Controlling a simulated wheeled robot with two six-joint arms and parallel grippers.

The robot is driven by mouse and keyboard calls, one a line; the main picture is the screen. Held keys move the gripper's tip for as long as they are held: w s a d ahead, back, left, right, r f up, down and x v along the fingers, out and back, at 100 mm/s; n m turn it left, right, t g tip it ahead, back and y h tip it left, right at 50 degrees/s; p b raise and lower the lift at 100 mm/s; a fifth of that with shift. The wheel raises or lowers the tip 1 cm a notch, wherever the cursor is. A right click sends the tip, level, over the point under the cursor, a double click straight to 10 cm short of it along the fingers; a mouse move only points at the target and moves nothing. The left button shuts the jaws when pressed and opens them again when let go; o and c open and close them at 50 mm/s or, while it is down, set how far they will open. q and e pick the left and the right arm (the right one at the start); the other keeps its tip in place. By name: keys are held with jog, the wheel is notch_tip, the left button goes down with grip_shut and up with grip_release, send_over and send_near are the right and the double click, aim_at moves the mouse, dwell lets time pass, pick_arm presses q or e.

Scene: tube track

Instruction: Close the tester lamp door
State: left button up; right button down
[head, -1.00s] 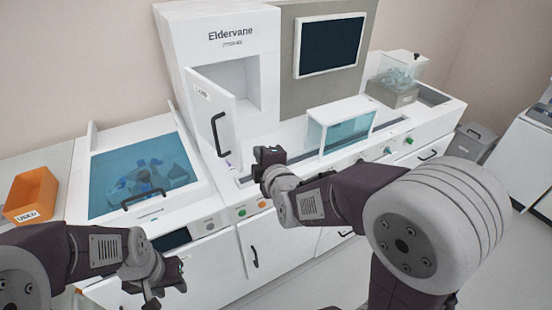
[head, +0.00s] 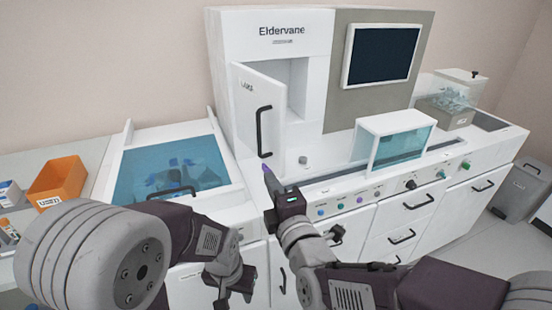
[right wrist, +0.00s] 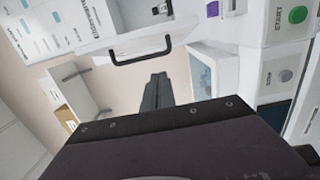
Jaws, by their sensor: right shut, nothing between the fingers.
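The white lamp door (head: 248,113), with a black bar handle (head: 263,131), stands ajar on the tall white Eldervane housing (head: 270,33). Part of the recess (head: 305,95) shows to its right. My right gripper (head: 270,178) is shut and empty, its narrow tip just below the handle in the head view. I cannot tell whether it touches the door. In the right wrist view, the shut fingers (right wrist: 156,92) point towards the door area, with a black handle (right wrist: 140,50) above them. My left gripper (head: 242,280) hangs low before the bench; its fingers are unclear.
A blue-lidded bay (head: 170,170) is left of the housing. A clear-fronted cover (head: 400,148) stands on the deck to the right. A button row (head: 350,202) runs along the front. An orange bin (head: 57,180) is at far left.

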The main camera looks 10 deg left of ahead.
aim_at(275, 155)
jog(key=w, duration=0.3)
jog(key=w+a, duration=0.1)
jog(key=w, duration=0.3)
jog(key=w+a, duration=0.1)
jog(key=w, duration=0.3)
jog(key=shift+p, duration=0.35)
jog(key=shift+w, duration=0.1)
